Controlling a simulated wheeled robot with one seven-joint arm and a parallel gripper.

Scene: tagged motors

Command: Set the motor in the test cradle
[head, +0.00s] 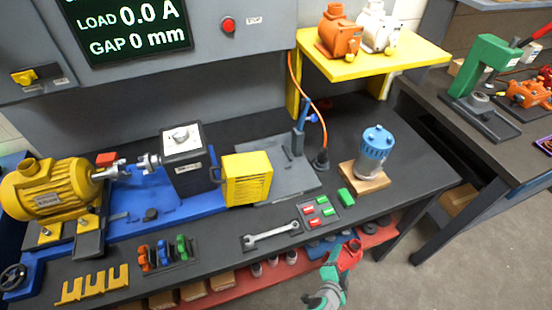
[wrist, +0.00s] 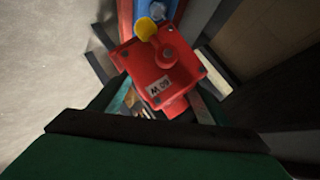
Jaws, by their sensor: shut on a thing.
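My gripper (head: 338,268), with green fingers, is low in front of the bench's front edge, at the lower shelf. It is shut on a red motor (head: 350,254). In the wrist view, the red motor (wrist: 162,72) sits between the two fingers, with a small label that seems to read 60 W and a yellow part at its top. The blue bench bed (head: 130,225) carries a large yellow motor (head: 52,188), a dark box (head: 183,165) and a yellow block (head: 247,178). A grey plate (head: 275,185) lies right of it. I cannot tell for certain which part is the test cradle.
A red lower shelf (head: 240,282) runs under the bench. A blue-and-grey motor (head: 374,150) stands on a wooden block. A wrench (head: 270,235) and a tray of red and green pieces (head: 320,210) lie near the front edge. A yellow shelf (head: 375,60) holds orange and white motors.

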